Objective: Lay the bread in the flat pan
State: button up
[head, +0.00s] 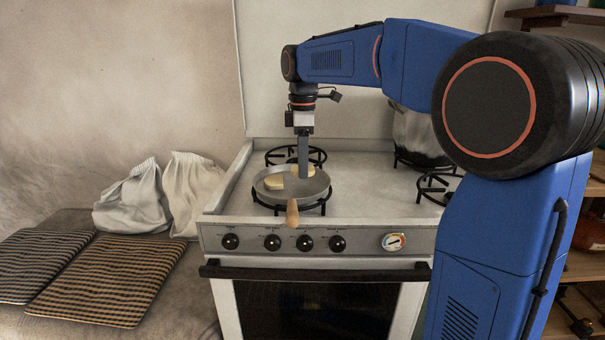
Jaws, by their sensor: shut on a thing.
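The flat pan (309,189) is grey and round, with a wooden handle (292,213) pointing toward me. It sits on the front left burner of the stove. One pale piece of bread (274,183) lies in the left part of the pan. My gripper (303,172) points straight down over the back right part of the pan. It is shut on a second pale piece of bread (311,171), which is partly hidden by the fingers. I cannot tell whether this piece touches the pan floor.
A metal pot (417,133) stands on the back right burner. The front right burner (437,187) and back left burner (283,153) are bare. White cloth sacks (134,199) and striped mats (105,278) lie on the counter to the left. My arm comes over from the right.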

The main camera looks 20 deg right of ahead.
jog(key=shift+f, duration=1.55)
jog(key=shift+f, duration=0.15)
jog(key=o, duration=1)
notch_tip(320, 180, up, 12)
jog(key=shift+r, duration=0.15)
